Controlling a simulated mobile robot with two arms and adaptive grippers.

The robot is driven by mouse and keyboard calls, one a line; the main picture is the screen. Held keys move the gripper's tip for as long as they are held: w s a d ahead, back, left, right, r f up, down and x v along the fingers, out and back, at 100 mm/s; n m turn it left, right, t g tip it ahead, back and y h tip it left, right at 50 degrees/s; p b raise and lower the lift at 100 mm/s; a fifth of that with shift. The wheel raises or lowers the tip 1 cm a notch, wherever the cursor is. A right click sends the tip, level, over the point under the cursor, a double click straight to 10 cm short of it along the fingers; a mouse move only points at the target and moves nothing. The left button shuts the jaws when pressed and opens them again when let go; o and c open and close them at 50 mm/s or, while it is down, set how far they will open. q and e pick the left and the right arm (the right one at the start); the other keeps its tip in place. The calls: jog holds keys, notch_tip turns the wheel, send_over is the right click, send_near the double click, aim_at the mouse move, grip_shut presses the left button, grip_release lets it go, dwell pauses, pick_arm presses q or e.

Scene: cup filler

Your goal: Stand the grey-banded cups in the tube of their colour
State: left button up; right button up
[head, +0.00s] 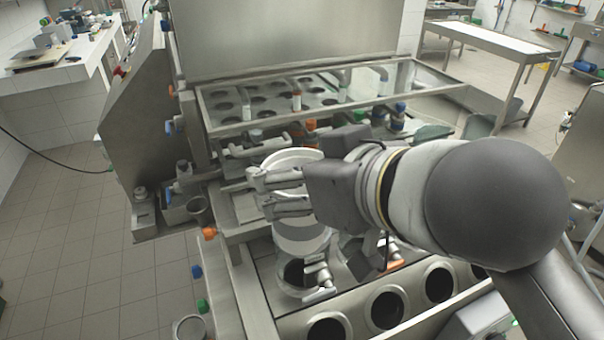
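My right gripper (258,193) comes in from the right, its fingers pointing left over the filling machine. A round pale-rimmed vessel (293,157) shows just behind the fingers, and a pale cylindrical one (302,238) shows just below them. The arm and fingers cover part of both, so contact, any hold and a grey band cannot be made out. Round dark tube openings (387,311) line the machine's front edge; their colours are not clear. My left gripper is not in view.
The machine has a glass cover (420,78) over a plate with round holes (262,104). Jointed metal fittings (320,275) stand close below my gripper. Another round vessel (190,328) is at the lower left. Tiled floor (75,240) is open on the left.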

jog(key=w+p, duration=0.2)
jog(key=p, duration=0.2)
jog(key=shift+w+d+f, duration=0.1)
jog(key=shift+w+f, duration=0.1)
pick_arm(q)
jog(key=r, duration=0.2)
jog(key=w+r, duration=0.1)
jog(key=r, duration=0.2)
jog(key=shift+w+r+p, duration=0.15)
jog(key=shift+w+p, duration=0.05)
jog(key=shift+p, duration=0.1)
pick_arm(e)
jog(key=w+f, duration=0.7)
jog(key=f, duration=0.3)
jog(key=shift+w+f, duration=0.2)
jog(key=shift+f, duration=0.2)
jog(key=shift+f, duration=0.15)
jog(key=o, duration=0.8)
